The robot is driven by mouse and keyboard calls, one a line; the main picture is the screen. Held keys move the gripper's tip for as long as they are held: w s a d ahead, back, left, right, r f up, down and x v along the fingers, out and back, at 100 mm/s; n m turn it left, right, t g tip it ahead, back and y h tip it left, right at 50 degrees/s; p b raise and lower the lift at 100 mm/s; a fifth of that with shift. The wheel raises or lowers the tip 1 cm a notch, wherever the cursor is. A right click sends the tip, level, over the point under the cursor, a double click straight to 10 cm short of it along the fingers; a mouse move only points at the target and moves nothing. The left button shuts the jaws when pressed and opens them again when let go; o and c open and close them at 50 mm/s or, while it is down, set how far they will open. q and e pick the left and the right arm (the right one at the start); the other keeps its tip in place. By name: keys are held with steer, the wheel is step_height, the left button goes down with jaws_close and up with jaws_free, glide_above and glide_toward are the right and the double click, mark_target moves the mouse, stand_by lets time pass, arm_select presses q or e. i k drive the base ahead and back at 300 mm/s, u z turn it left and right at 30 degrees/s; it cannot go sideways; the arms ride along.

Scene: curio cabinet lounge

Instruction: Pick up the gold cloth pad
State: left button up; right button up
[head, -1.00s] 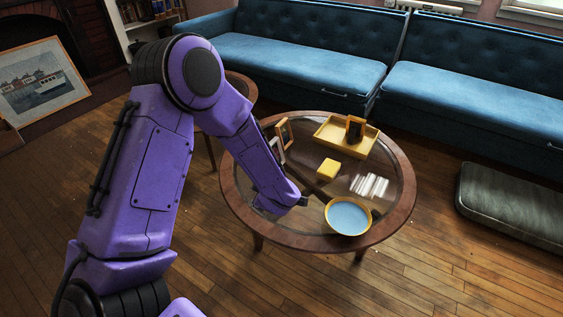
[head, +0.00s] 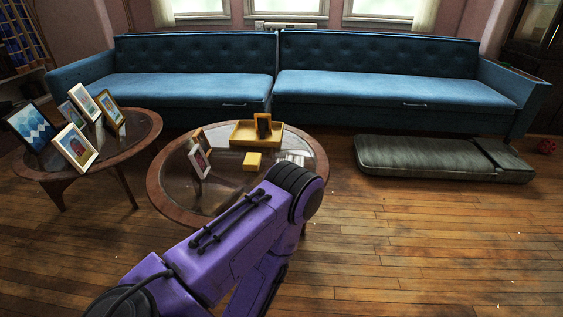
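A small yellow-gold block-like pad (head: 252,161), which looks like the gold cloth pad, lies on the glass top of the oval wooden table (head: 165,200), in front of a yellow tray (head: 240,139). Nothing is touching it. One purple arm of mine comes in from the lower left, and its elbow covers the table's front right part. Neither gripper shows in this view, so I cannot see whether they are open or shut.
A small dark frame (head: 263,125) stands in the tray. Two picture frames (head: 199,160) stand left of the pad. White striped items (head: 293,158) lie right of it. Another table (head: 110,155) holds several frames. A grey-green cushion (head: 425,158) lies on the floor by the blue sofa (head: 385,92).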

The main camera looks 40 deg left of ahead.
mark_target(252, 160)
steer(key=u, duration=0.15)
steer(key=i, duration=0.9)
steer(key=u, duration=1.25)
steer(key=i, duration=0.8)
steer(key=u, duration=0.85)
